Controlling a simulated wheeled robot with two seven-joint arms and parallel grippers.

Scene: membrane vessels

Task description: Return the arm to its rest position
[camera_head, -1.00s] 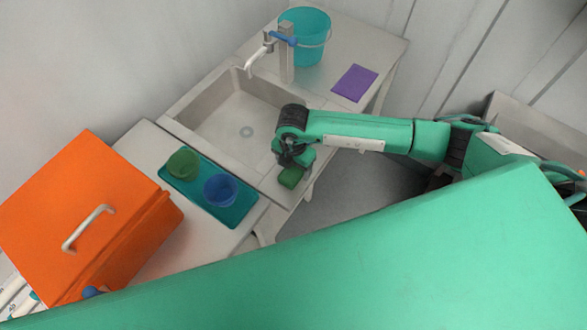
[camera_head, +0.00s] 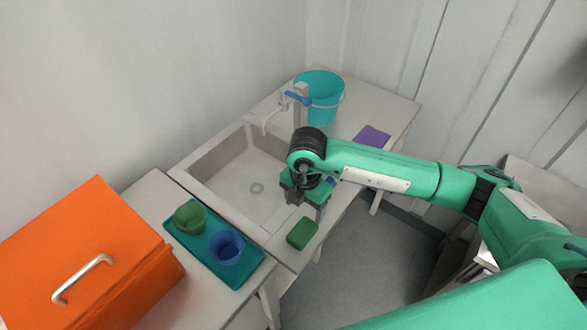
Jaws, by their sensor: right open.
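My right arm (camera_head: 400,172) reaches in from the right, and its right gripper (camera_head: 307,205) points down over the front rim of the sink (camera_head: 232,187). The gripper is open, with nothing seen between its fingers. A green block (camera_head: 302,233) lies on the front rim just below the gripper in the picture, apart from the fingers. My left gripper is not in view.
A teal tray (camera_head: 247,268) holds a green cup (camera_head: 190,216) and a blue cup (camera_head: 226,246). An orange box (camera_head: 85,245) stands at the left. Behind the arm are the tap (camera_head: 300,105), a teal bucket (camera_head: 322,98) and a purple cloth (camera_head: 373,135).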

